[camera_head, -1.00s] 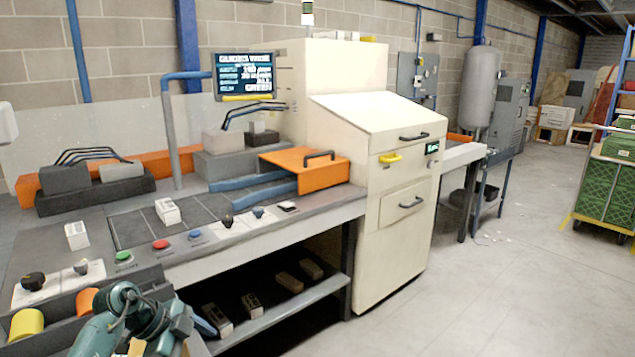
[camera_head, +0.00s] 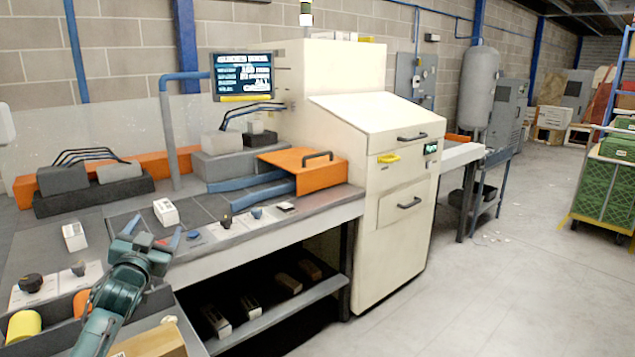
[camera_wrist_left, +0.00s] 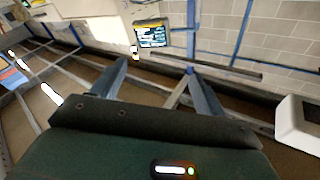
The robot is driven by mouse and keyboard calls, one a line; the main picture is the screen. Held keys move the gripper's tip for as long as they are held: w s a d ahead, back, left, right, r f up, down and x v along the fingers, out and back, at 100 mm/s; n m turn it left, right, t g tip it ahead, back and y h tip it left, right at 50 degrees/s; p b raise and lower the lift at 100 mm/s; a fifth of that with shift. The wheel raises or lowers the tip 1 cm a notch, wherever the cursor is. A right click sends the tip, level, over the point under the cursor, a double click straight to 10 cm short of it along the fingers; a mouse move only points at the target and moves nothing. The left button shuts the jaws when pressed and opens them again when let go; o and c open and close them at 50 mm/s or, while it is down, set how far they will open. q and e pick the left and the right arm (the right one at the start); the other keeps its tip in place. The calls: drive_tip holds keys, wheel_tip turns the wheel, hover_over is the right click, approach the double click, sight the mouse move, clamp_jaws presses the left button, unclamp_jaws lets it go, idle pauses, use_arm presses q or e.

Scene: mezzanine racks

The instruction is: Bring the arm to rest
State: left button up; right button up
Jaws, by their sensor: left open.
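My left gripper (camera_head: 153,229) is open and empty in the head view. It is raised over the front of the machine's panel, at the lower left, and hides part of the row of buttons. In the left wrist view its two blue-grey fingers (camera_wrist_left: 160,85) stand wide apart with nothing between them. My left arm (camera_head: 112,300) comes up from the bottom left edge. My right gripper is in neither view.
The grey worktop (camera_head: 95,235) carries small white boxes (camera_head: 166,212) and knobs. A tray with a yellow roll (camera_head: 25,325) lies left of my arm. A cream cabinet (camera_head: 395,200) stands right.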

use_arm(q)
drive_tip(key=s+d+f+g+h, duration=0.1)
drive_tip(key=s+d+f+g, duration=0.2)
drive_tip(key=f, duration=0.4)
drive_tip(key=s+d+f+h, duration=0.1)
drive_tip(key=s+d+f, duration=0.2)
drive_tip(key=s+f, duration=0.3)
drive_tip(key=s+d+f+g+h, duration=0.1)
drive_tip(key=s+d+f+g, duration=0.2)
drive_tip(key=f, duration=0.5)
drive_tip(key=s+d+f+g, duration=0.1)
drive_tip(key=s+d+f, duration=0.2)
drive_tip(key=s, duration=0.6)
drive_tip(key=s+d+f+g+h, duration=0.1)
drive_tip(key=s+d+f, duration=0.2)
drive_tip(key=s, duration=0.6)
drive_tip(key=s+d+f+g+h, duration=0.1)
drive_tip(key=s+d+f, duration=0.3)
drive_tip(key=s, duration=0.5)
drive_tip(key=shift+s+d+n, duration=0.3)
drive_tip(key=shift+s+d, duration=0.05)
drive_tip(key=shift+d, duration=0.5)
